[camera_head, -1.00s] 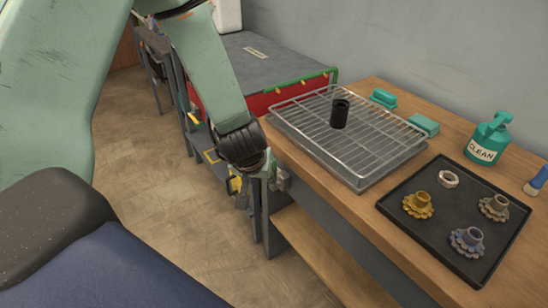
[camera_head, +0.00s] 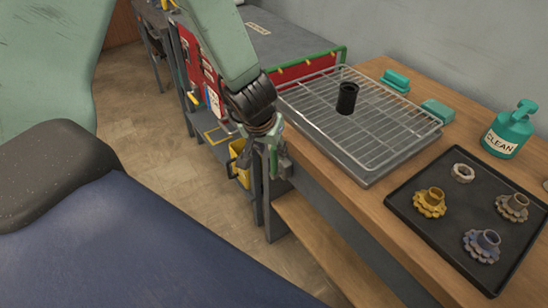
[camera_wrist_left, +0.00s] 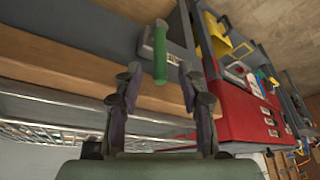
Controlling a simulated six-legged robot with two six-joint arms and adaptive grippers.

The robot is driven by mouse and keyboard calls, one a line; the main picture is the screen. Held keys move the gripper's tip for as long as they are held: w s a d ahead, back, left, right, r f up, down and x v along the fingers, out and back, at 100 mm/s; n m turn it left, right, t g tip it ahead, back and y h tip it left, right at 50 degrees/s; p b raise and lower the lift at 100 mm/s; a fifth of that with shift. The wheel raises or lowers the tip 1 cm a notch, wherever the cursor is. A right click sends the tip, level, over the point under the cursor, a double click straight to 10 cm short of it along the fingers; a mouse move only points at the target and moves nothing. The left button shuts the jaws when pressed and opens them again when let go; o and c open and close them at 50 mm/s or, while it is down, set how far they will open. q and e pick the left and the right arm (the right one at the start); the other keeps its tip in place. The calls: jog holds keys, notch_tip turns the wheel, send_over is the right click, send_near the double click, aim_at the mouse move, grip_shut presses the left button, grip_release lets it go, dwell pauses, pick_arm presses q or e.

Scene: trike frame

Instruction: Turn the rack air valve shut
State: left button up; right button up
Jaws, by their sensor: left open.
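The valve has a green lever handle (camera_wrist_left: 160,55) and a grey body (camera_wrist_left: 146,43) fixed at the bench's edge in the left wrist view. In the head view the grey body (camera_head: 284,166) shows at the bench's left corner, with the green handle (camera_head: 273,163) beside it. My left gripper (camera_wrist_left: 160,76) is open, its two fingers on either side of the handle's near end, with a visible gap at each side. Whether the handle is in depth between the fingers is hard to tell. In the head view my left gripper (camera_head: 266,132) is partly hidden by its wrist. My right gripper is not in view.
On the wooden bench (camera_head: 345,205) are a wire rack tray (camera_head: 385,150) with a black cylinder (camera_head: 347,98), a dark parts tray (camera_head: 405,205) and a green CLEAN bottle (camera_head: 510,130). A red cabinet (camera_head: 335,65) stands behind.

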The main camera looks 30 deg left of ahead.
aim_at(273, 155)
pick_arm(q)
jog(key=b+x, duration=0.2)
jog(key=x, duration=0.2)
jog(key=shift+f, duration=0.2)
jog(key=shift+w+f+b, duration=0.2)
jog(key=shift+f+b, duration=0.15)
jog(key=shift+f, duration=0.05)
jog(key=shift+w+a+f, duration=0.15)
jog(key=shift+w+f, duration=0.1)
jog(key=shift+f, duration=0.05)
jog(key=shift+s+r, duration=0.1)
jog(key=shift+r, duration=0.05)
jog(key=c, duration=0.3)
grip_shut()
